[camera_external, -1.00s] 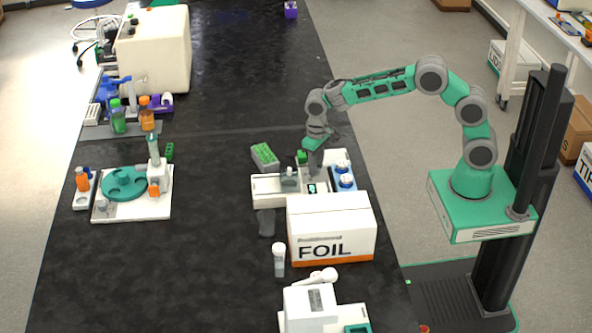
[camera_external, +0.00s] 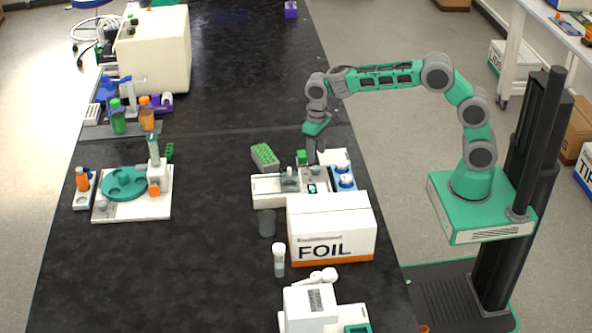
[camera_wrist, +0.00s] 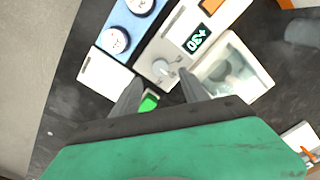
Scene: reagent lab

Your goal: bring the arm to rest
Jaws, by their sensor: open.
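My gripper (camera_external: 316,152) hangs pointing down just above the white bench instrument (camera_external: 268,190), behind the FOIL box (camera_external: 330,240). In the wrist view my gripper (camera_wrist: 160,95) has its two grey fingers apart, with nothing held between them. Beyond the fingertips are the instrument's grey knob (camera_wrist: 162,68) and its lit display (camera_wrist: 197,40). A small green thing (camera_wrist: 148,102) shows beside the left finger. The gap between the fingertips and the instrument is hard to judge.
A blue block with white round tops (camera_external: 345,181) stands right of the instrument. A green rack (camera_external: 265,155) lies to its left. A white-capped tube (camera_external: 279,260) and a dark cup (camera_external: 267,223) stand near the FOIL box. The bench (camera_external: 210,260) is clear at middle left.

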